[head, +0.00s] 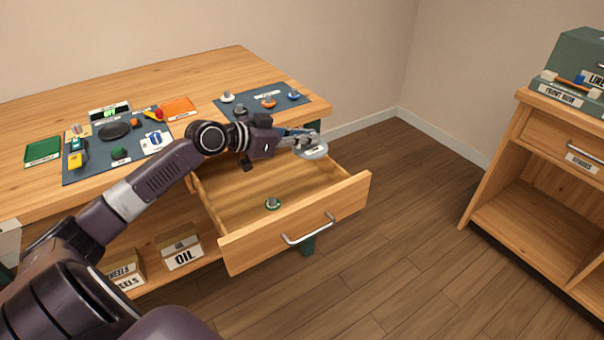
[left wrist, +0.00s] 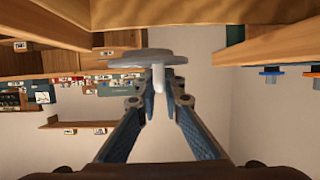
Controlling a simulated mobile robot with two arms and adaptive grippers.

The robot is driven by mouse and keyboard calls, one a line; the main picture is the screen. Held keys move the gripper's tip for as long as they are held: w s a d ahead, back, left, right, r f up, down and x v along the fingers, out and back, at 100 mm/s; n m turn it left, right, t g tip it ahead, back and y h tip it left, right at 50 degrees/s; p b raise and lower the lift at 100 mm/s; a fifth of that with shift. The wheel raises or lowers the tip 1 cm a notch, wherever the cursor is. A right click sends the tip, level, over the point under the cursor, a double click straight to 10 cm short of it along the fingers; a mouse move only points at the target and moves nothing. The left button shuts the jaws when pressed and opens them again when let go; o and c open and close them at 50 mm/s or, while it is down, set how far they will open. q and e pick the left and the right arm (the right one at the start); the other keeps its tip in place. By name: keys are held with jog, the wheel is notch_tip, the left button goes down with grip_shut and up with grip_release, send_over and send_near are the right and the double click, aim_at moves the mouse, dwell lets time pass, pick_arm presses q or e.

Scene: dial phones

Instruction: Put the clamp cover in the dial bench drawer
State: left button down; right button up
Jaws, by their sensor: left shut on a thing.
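The thing that I take for the clamp cover is a pale grey round disc (head: 313,151) with a short stem. My left gripper (head: 299,139) is shut on it, above the far right part of the open drawer (head: 300,232). In the left wrist view the disc (left wrist: 125,57) sits across the fingertips, and its white stem (left wrist: 158,78) is between the fingers (left wrist: 160,98). The drawer is pulled out from under the bench top, and a small green piece with a grey knob (head: 273,203) lies on its floor. My right gripper is not in view.
On the bench, a dark mat (head: 262,99) holds several small knobbed pieces, and another mat (head: 84,177) holds tools and a display. Boxes labelled OIL (head: 183,254) and WHEELS (head: 126,270) stand below. A wooden cabinet (head: 545,210) is at the right. The drawer's front floor is mostly clear.

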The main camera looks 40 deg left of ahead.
pick_arm(q)
jog(key=b, duration=0.1)
send_over(307, 183)
notch_tip(307, 183, down, 7)
jog(key=shift+f, duration=0.15)
notch_tip(307, 183, down, 4)
jog(key=shift+a+f+b, duration=0.1)
jog(key=shift+b, duration=0.4)
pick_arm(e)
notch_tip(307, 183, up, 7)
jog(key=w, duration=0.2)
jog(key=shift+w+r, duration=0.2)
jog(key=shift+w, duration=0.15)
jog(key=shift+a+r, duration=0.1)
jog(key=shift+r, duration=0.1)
pick_arm(q)
jog(key=shift+f, duration=0.1)
jog(key=c, duration=2.1)
grip_release()
jog(key=shift+o, duration=0.3)
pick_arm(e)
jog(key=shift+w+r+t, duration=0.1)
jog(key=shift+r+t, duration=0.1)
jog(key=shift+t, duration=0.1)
